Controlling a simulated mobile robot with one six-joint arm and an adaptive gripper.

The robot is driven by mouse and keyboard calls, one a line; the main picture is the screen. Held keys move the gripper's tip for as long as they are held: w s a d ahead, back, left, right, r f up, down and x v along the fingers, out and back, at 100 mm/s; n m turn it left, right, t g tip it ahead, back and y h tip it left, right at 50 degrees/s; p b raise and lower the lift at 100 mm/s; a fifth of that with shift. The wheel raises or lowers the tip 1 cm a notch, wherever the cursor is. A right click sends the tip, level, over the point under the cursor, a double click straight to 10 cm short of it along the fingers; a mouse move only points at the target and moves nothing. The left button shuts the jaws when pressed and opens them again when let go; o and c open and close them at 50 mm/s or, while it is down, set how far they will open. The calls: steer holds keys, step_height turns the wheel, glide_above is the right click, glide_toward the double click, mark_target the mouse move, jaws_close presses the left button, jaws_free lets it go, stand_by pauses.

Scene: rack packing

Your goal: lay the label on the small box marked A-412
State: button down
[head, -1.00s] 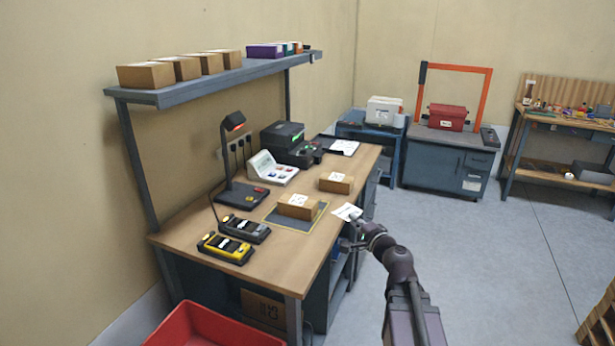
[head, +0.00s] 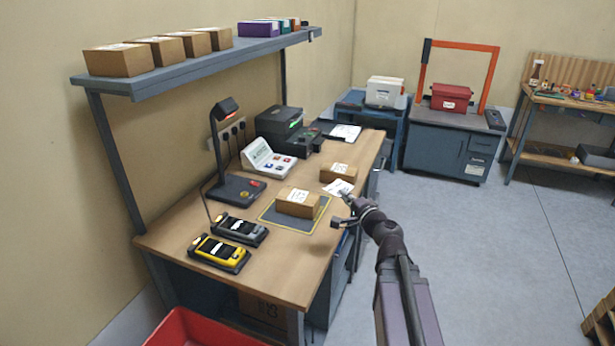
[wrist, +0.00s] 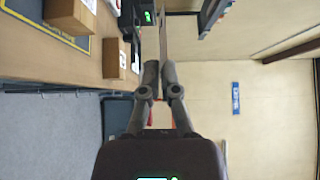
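My gripper (head: 343,207) is at the front edge of the bench, shut on a white label (head: 338,187). In the wrist view the label (wrist: 163,35) shows edge-on beyond the closed fingertips (wrist: 160,66). One small brown box (head: 297,204) stands on a dark mat with a yellow border (head: 277,221), left of my gripper. Another small brown box (head: 339,175) stands farther back, just behind the label in the head view. Both boxes carry white markings on top, too small to read, so I cannot tell which is A-412.
A lamp (head: 225,165), a label printer (head: 285,133), a keypad console (head: 268,162) and two handheld devices (head: 219,252) stand on the bench (head: 270,275). A shelf (head: 190,72) with several boxes hangs over its back. A red bin (head: 205,335) stands in front.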

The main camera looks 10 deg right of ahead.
mark_target(305, 199)
steer(key=shift+d, duration=0.2)
steer(key=shift+w+f, duration=0.1)
steer(key=shift+w, duration=0.5)
steer(key=w+a+f+n+g+y, duration=0.1)
steer(key=w+a+f+g, duration=0.1)
steer(key=w, duration=0.4)
steer(key=w+a+f+n+g+y, duration=0.1)
steer(key=w+a+f+n+g, duration=0.1)
steer(key=w, duration=0.5)
steer(key=w+a+f+n+g+y+b, duration=0.1)
steer(key=w+a+f+n+y, duration=0.1)
steer(key=w, duration=0.4)
steer(key=shift+w+a+g, duration=0.15)
steer(key=shift+a+g, duration=0.25)
steer(key=shift+a, duration=0.5)
steer(key=shift+w+a+f+n, duration=0.1)
steer(key=shift+w+a+n, duration=0.2)
steer(key=shift+w, duration=0.1)
steer(key=shift+f, duration=0.15)
step_height(305, 199, down, 6)
steer(key=b, duration=0.7)
steer(key=shift+f, duration=0.25)
